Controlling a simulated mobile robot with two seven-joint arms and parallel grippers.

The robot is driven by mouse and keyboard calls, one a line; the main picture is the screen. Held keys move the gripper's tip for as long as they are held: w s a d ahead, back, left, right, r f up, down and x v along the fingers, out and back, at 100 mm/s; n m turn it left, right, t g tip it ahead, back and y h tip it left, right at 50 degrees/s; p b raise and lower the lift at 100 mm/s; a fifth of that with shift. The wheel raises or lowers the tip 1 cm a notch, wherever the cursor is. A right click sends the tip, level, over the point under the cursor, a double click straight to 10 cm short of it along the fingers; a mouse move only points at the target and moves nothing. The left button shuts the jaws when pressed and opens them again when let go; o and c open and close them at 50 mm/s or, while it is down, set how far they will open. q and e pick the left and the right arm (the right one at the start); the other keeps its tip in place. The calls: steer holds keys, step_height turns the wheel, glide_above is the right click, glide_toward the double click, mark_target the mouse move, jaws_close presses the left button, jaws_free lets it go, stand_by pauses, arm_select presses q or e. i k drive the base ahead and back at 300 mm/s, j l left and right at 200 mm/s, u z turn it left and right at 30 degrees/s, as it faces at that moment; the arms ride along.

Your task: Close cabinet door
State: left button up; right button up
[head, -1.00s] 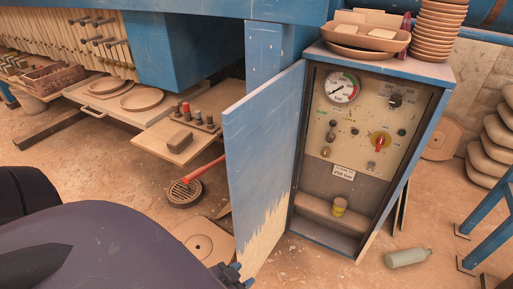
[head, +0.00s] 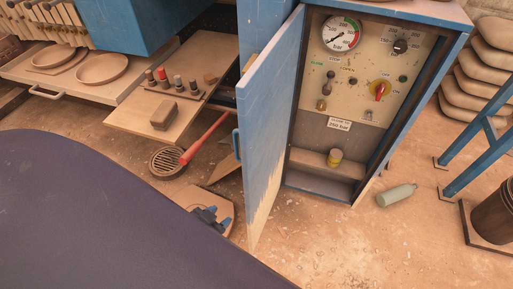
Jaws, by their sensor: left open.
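The blue cabinet door (head: 272,120) stands open, swung out to the left of the cabinet (head: 437,75). Its lower part is worn to bare wood. A small blue handle (head: 236,143) shows at its left edge. Inside the open cabinet is a control panel (head: 360,70) with a gauge and knobs. My large dark arm part hides the lower left. My right gripper is out of view.
Left of the door, a wooden board (head: 140,122) juts out, and a red-handled round grate (head: 168,162) lies on the floor. A pale bottle (head: 397,195) lies right of the cabinet, near a blue stand (head: 480,145). The floor before the cabinet is clear.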

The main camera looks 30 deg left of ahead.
mark_target(264, 95)
steer(key=j, duration=1.55)
steer(key=k, duration=0.55)
